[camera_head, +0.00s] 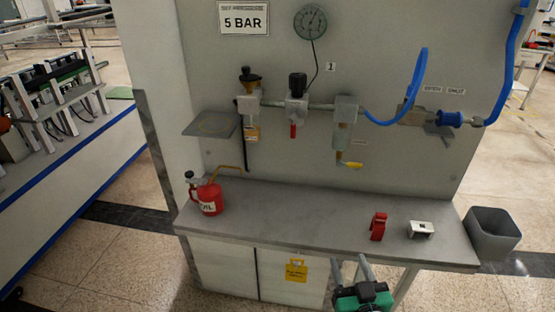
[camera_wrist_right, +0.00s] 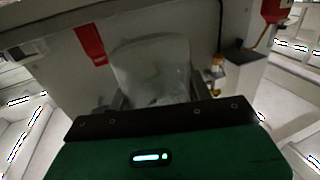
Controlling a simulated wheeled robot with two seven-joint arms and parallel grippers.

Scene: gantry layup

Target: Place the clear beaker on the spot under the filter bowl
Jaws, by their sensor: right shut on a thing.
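My right gripper (camera_head: 350,272) is at the bottom of the head view, in front of the bench's front edge. In the right wrist view it is shut on the clear beaker (camera_wrist_right: 152,68), a pale see-through cup between the fingers. The beaker is hard to make out in the head view. An amber bowl (camera_head: 252,133) with a label hangs under the left unit on the wall panel, well up and left of the gripper. A grey shelf plate (camera_head: 210,124) with a faint square patch is left of that bowl. I cannot tell which place is the spot. My left gripper is not in view.
On the grey bench (camera_head: 290,215) stand a red oil can (camera_head: 207,197), a red block-like item (camera_head: 378,226) and a small white-grey piece (camera_head: 421,230). A grey bin (camera_head: 491,233) is at the right end. A yellow lever (camera_head: 350,165) and blue hose (camera_head: 415,90) stick out. The bench middle is clear.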

